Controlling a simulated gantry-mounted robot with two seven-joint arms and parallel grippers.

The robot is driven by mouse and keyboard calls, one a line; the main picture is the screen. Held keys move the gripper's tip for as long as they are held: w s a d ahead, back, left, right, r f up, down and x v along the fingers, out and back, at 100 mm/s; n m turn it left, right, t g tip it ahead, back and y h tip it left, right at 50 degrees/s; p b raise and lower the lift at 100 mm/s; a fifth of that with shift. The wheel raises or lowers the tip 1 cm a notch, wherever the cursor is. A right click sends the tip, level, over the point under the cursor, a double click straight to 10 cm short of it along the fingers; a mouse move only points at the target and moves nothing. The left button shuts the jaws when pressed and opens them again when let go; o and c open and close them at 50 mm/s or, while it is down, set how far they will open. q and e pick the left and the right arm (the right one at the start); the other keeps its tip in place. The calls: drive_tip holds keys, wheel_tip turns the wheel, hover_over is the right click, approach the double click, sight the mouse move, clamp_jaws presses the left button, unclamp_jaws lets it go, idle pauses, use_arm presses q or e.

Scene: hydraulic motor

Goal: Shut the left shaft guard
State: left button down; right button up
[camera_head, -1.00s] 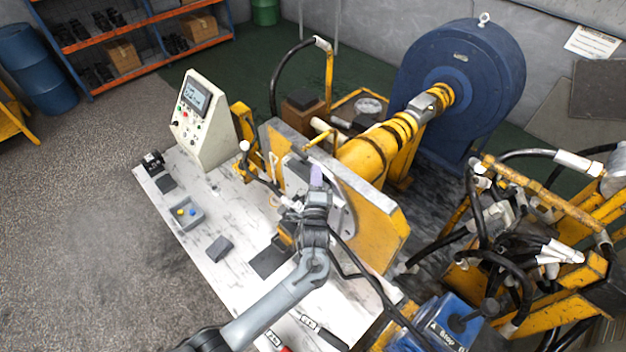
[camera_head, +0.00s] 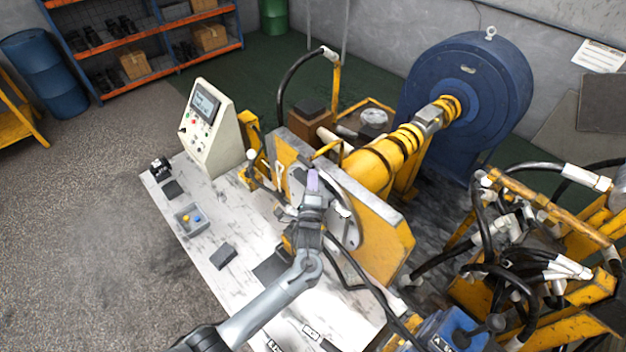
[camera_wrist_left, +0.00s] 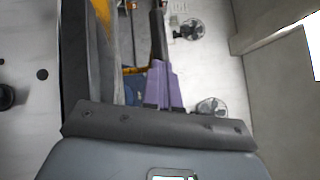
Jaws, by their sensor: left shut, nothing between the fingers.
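A yellow shaft guard (camera_head: 372,166) covers the shaft between the yellow-edged mounting plate (camera_head: 377,235) and the big blue round housing. I cannot tell which part is the left guard or whether it stands open. My left gripper (camera_head: 312,181) has purple fingers and is in front of the plate's near face, beside the grey round flange. Its fingers are together and empty. In the left wrist view the purple fingers (camera_wrist_left: 163,85) are side by side, with a dark bar beyond their tips. Contact with anything is not clear. My right gripper is not in view.
A control console (camera_head: 207,125) stands at the back left of the white bench (camera_head: 232,285). A small grey tray (camera_head: 190,221) and dark blocks lie on the bench. Black hoses run close to my left arm. A yellow frame with hoses (camera_head: 540,275) fills the right side.

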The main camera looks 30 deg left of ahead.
use_arm(q)
drive_tip(key=s+d, duration=0.9)
drive_tip(key=s, duration=0.1)
drive_tip(key=s+a+f+n+g+h, duration=0.1)
drive_tip(key=s+f+n+g+h, duration=0.2)
drive_tip(key=s, duration=0.5)
drive_tip(key=s+a+f+g+h, duration=0.25)
drive_tip(key=s+f+h, duration=0.2)
drive_tip(key=s, duration=0.35)
drive_tip(key=s+d+r+n+g+h, duration=0.1)
drive_tip(key=s+d+n+g, duration=0.1)
drive_tip(key=s+n+g, duration=0.3)
drive_tip(key=s+d+r+n+g+h, duration=0.1)
drive_tip(key=s+d+r+n+g, duration=0.2)
drive_tip(key=s, duration=0.5)
wheel_tip(320, 180, up, 11)
drive_tip(key=n+p, duration=0.1)
drive_tip(key=p, duration=1.2)
drive_tip(key=shift+w+a, duration=0.15)
drive_tip(key=shift+w, duration=0.1)
